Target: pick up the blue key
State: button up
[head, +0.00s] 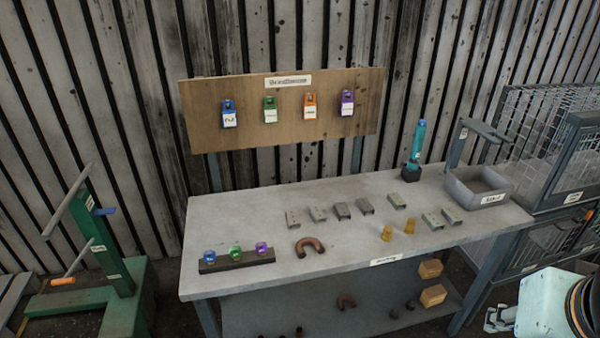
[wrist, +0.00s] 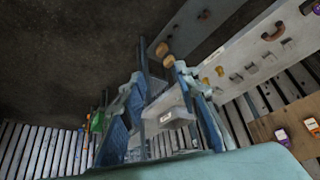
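The blue key (head: 209,256) stands at the left end of a dark rack (head: 237,262) on the front left of the table. A green key (head: 235,252) and a purple key (head: 261,248) stand beside it in the same rack. My gripper (wrist: 160,85) shows in the wrist view with its fingers apart, and I see nothing held between them. A pale bin shows through the gap. My gripper is far from the rack, off to the right of the table. The blue key cannot be made out in the wrist view.
A board (head: 250,105) behind the table carries blue, green, orange and purple locks. A horseshoe-shaped part (head: 310,246) lies right of the rack. Several grey blocks, two yellow pegs (head: 387,232), a teal bottle (head: 416,145) and a bin (head: 478,185) stand farther right.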

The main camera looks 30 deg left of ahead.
aim_at(209, 256)
jog(key=u, duration=1.95)
jog(key=i+z, duration=0.2)
jog(key=i, duration=0.2)
jog(key=i+j+z, duration=0.15)
jog(key=i, duration=0.25)
jog(key=i+j+z, duration=0.2)
jog(key=i, duration=0.2)
jog(key=k+l+u, duration=0.15)
jog(key=l, duration=0.15)
jog(key=l+u, duration=0.15)
jog(key=l, duration=0.15)
jog(key=j+z, duration=0.15)
jog(key=j, duration=0.15)
jog(key=i+j+z, duration=0.15)
jog(key=j, duration=0.15)
